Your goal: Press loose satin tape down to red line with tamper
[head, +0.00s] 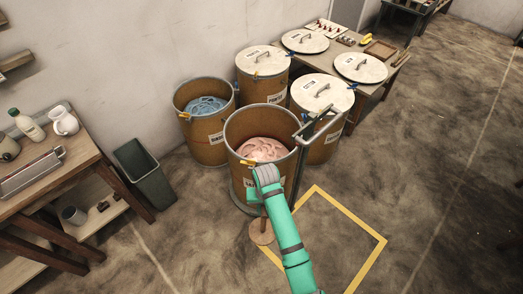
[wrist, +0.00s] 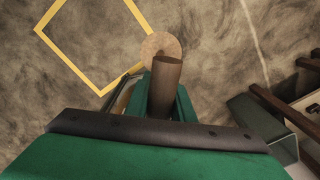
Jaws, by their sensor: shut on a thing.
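The open brown drum (head: 243,175) in the middle holds loose pink tape (head: 262,149) in loops, well below its rim. Its label is partly hidden by my arm. I cannot make out a red line inside it. My gripper (head: 253,196) is in front of the drum, outside it. It is shut on the wooden handle (wrist: 164,88) of the tamper. The tamper's round disc (head: 261,233) hangs low in front of the drum; it also shows in the wrist view (wrist: 160,46). I cannot tell whether the disc touches the floor.
An open drum of blue tape (head: 205,105) stands behind left. Lidded drums (head: 318,93) stand behind and right, by a low table with lids (head: 360,67). A green post (head: 303,150) stands at the drum's right. A bin (head: 143,171) and bench (head: 40,185) are left. Yellow floor outline (head: 367,258) is front right.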

